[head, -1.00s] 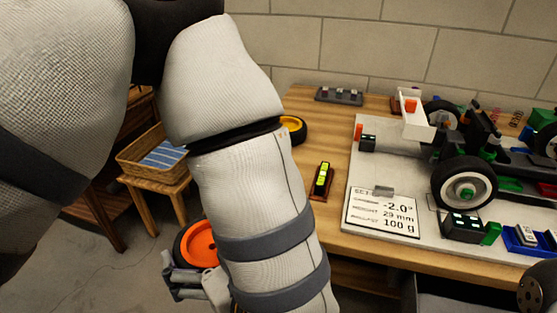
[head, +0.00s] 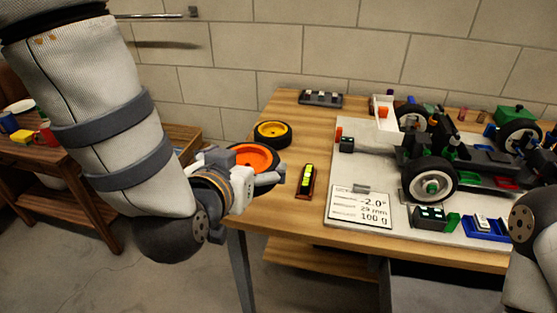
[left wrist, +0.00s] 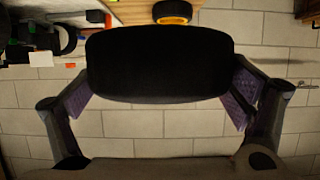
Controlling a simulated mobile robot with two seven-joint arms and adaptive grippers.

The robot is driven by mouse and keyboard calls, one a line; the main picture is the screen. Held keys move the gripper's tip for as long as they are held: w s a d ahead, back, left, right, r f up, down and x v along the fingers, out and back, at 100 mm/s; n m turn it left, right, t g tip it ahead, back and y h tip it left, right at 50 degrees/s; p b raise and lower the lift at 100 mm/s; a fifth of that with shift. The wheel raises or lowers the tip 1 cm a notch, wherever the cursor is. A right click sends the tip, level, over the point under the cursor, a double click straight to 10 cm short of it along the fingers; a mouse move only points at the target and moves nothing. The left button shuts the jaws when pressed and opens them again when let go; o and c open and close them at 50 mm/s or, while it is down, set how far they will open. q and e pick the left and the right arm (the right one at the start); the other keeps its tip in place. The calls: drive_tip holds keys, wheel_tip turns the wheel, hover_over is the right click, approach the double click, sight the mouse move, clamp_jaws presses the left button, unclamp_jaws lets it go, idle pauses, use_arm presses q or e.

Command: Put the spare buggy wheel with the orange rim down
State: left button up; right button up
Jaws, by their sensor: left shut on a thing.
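The spare wheel with the orange rim (head: 254,157) is in my left gripper (head: 262,176), at the left edge of the wooden table in the head view. The gripper is shut on the wheel's tyre. In the left wrist view the black tyre (left wrist: 160,65) fills the space between both fingers. Whether the wheel touches the tabletop cannot be told. A yellow-rimmed wheel (head: 272,134) lies flat on the table just behind it, and also shows in the left wrist view (left wrist: 173,12). My right gripper is not in view.
A small level with yellow vials (head: 307,181) lies to the right of the held wheel. The buggy (head: 440,160) stands on a pale board (head: 325,212) with a readout card (head: 361,207). A dark rack (head: 320,98) is at the back. Bare wood (head: 275,208) shows at front left.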

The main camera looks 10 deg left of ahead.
sight(249, 157)
use_arm(q)
drive_tip(key=w+a+f+b, duration=0.1)
drive_tip(key=w+f, duration=0.2)
drive_tip(key=w, duration=0.1)
drive_tip(key=w+a+f+b, duration=0.1)
drive_tip(key=w+f, duration=0.2)
drive_tip(key=w, duration=0.1)
drive_tip(key=w+a+f+b, duration=0.1)
drive_tip(key=w+f, duration=0.2)
drive_tip(key=w, duration=0.1)
drive_tip(key=shift+w+a+f, duration=0.1)
drive_tip(key=shift+w+f, duration=0.1)
drive_tip(key=shift+f, duration=0.05)
drive_tip(key=shift+w+a+f+b, duration=0.1)
drive_tip(key=shift+w+f+b, duration=0.15)
drive_tip(key=shift+f, duration=0.65)
drive_tip(key=shift+w+f+b, duration=0.1)
drive_tip(key=shift+f+b, duration=0.1)
drive_tip(key=shift+f, duration=0.7)
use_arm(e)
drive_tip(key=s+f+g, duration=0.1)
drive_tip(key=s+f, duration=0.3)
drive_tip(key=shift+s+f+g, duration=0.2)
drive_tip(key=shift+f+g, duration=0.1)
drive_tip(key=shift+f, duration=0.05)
use_arm(q)
drive_tip(key=shift+f, duration=0.2)
drive_tip(key=o, duration=0.9)
drive_tip(key=shift+c, duration=0.2)
